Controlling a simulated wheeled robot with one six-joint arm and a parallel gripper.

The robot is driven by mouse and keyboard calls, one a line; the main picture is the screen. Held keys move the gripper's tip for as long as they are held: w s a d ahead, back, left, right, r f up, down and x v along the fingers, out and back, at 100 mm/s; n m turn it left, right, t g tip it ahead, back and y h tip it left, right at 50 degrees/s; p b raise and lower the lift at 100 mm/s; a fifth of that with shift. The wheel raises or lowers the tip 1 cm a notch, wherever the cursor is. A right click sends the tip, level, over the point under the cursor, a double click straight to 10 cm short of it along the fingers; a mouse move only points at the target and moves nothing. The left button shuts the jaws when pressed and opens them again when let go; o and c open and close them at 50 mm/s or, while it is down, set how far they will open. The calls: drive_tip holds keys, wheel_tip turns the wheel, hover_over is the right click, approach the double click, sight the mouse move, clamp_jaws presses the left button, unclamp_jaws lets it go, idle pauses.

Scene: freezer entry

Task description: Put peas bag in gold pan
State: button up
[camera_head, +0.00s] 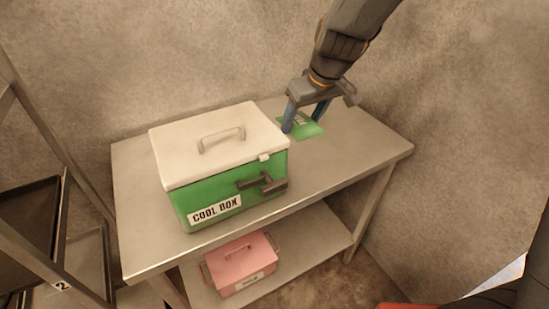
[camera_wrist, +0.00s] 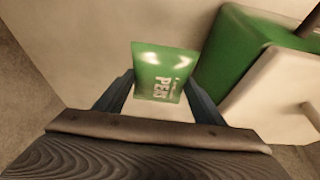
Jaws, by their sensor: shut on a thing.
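The peas bag (camera_head: 307,126) is a flat green packet at the back of the metal table, right of the cool box. In the wrist view, the green peas bag (camera_wrist: 163,72) with white lettering lies between the two blue fingers. My gripper (camera_head: 305,125) points down at the bag, with its fingers at the bag's sides. It is shut on the bag in the wrist view (camera_wrist: 160,88). Whether the bag still touches the table I cannot tell. No gold pan is in view.
A green cool box (camera_head: 232,190) with a white lid stands on the metal table (camera_head: 345,165), close left of my gripper. A pink box (camera_head: 241,264) sits on the lower shelf. A rack (camera_head: 62,225) with dark trays stands at left. The table's right end is clear.

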drive_tip(key=f, duration=0.5)
drive_tip(key=shift+s+a+f, duration=0.1)
drive_tip(key=shift+a, duration=0.15)
drive_tip(key=shift+f+b, duration=0.65)
drive_tip(key=shift+f, duration=1.6)
drive_tip(key=shift+f, duration=0.15)
drive_tip(key=o, duration=1.2)
